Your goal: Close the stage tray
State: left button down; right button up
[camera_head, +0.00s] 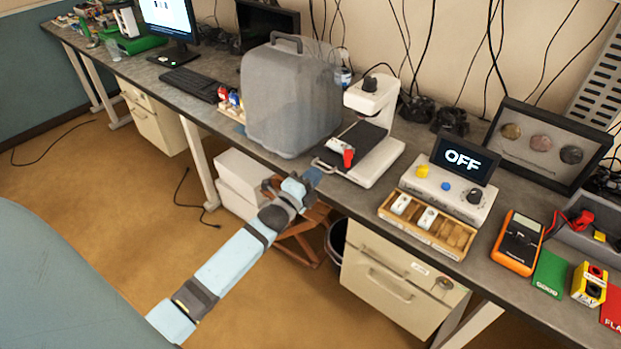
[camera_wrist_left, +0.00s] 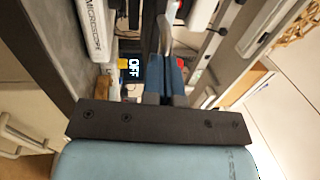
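The white microscope (camera_head: 376,98) stands on the bench, its lettered side showing in the left wrist view (camera_wrist_left: 92,28). Its dark stage tray (camera_head: 357,141) carries a small red piece (camera_head: 348,158), and a thin metal handle (camera_head: 324,168) sticks out at the front. My left gripper (camera_head: 313,177) is at the bench's front edge, close to this handle. In the left wrist view its blue fingers (camera_wrist_left: 165,72) are together, with the curved metal handle (camera_wrist_left: 170,32) right at their tips. I cannot tell whether the handle is between them. My right gripper is not in view.
A grey translucent case (camera_head: 285,95) stands left of the microscope. To its right are a control box with an OFF screen (camera_head: 463,160), a wooden tray (camera_head: 428,224) and an orange multimeter (camera_head: 518,243). A drawer cabinet (camera_head: 392,285) is under the bench.

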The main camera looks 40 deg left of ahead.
aim_at(337, 153)
pick_arm(q)
jog(key=w+b, duration=0.1)
jog(key=w, duration=0.2)
jog(key=w+b, duration=0.1)
jog(key=w, duration=0.2)
jog(key=w+b, duration=0.1)
jog(key=w, duration=0.3)
jog(key=shift+d+f, duration=0.2)
jog(key=shift+d, duration=0.2)
jog(key=shift+w+r+b, duration=0.15)
jog(key=shift+w+b, duration=0.15)
jog(key=shift+b, duration=0.05)
jog(key=shift+r, duration=0.35)
jog(key=shift+r, duration=0.1)
